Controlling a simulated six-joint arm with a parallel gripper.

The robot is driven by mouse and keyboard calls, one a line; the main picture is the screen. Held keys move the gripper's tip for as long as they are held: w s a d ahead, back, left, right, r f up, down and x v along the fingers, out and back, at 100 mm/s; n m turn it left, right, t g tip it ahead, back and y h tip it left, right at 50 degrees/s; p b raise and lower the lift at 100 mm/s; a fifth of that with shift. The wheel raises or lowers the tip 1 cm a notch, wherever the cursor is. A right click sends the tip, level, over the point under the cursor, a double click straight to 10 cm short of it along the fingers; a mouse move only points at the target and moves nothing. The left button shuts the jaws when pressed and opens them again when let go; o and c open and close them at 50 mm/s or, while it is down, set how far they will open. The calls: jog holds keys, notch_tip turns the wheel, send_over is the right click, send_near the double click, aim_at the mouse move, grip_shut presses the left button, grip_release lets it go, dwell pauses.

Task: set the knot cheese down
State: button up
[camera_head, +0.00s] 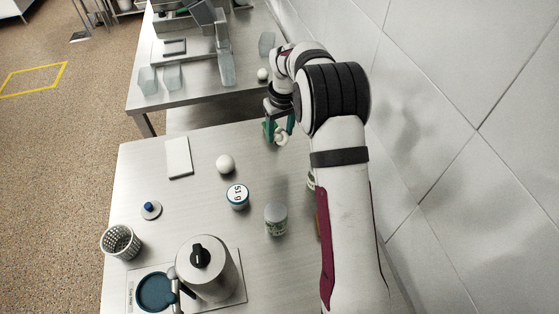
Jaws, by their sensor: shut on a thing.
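My gripper (279,127) points down with its green fingers near the far right edge of the near steel table (205,140). A small pale, knotted piece, the knot cheese (281,138), shows at the fingertips, and the gripper is shut on it. The fingers and arm partly cover it. I cannot tell from this view whether the cheese touches the table top or hangs just above it.
A white ball (225,163), a lidded jar (237,195), a clear jar (276,220) and a white slab (178,157) stand nearby. A perforated basket (121,242) and a steel jug (208,270) are nearer. A second table (190,95) lies beyond, and a tiled wall (450,120) borders the right.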

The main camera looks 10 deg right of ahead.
notch_tip(320, 180, down, 10)
jog(key=shift+d+r, duration=0.15)
jog(key=shift+r, duration=0.1)
jog(key=o, duration=1.3)
jog(key=shift+f, duration=0.1)
jog(key=shift+o, duration=0.2)
